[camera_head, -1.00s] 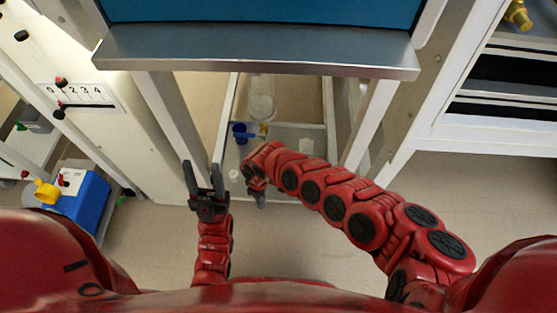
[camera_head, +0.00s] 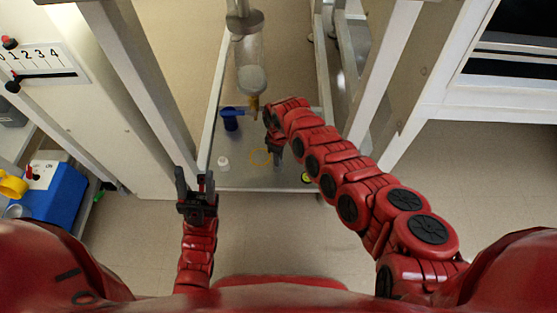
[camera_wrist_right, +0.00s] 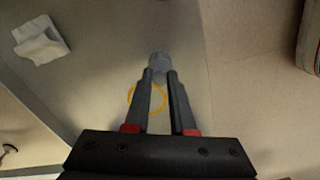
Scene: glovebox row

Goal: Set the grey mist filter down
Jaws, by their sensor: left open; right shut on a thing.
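The grey mist filter (camera_wrist_right: 159,66) is a small, grey, rounded piece between the fingertips of my right gripper (camera_wrist_right: 160,76) in the right wrist view. A thin yellow ring (camera_wrist_right: 147,97) shows behind and left of the fingers; it also shows on the low grey shelf in the head view (camera_head: 260,156). In the head view my right gripper (camera_head: 275,155) points down over this shelf, just right of the ring. The filter is hard to make out there, and I cannot tell its height above the shelf. My left gripper (camera_head: 195,180) is open and empty, left of the shelf.
On the low shelf (camera_head: 255,180) stand a blue cup (camera_head: 230,122), a small white bottle (camera_head: 223,163) and a small dark-and-yellow item (camera_head: 306,178). A clear cylinder (camera_head: 250,60) hangs behind. White frame posts (camera_head: 160,95) flank the space. A crumpled white sheet (camera_wrist_right: 40,42) shows in the wrist view.

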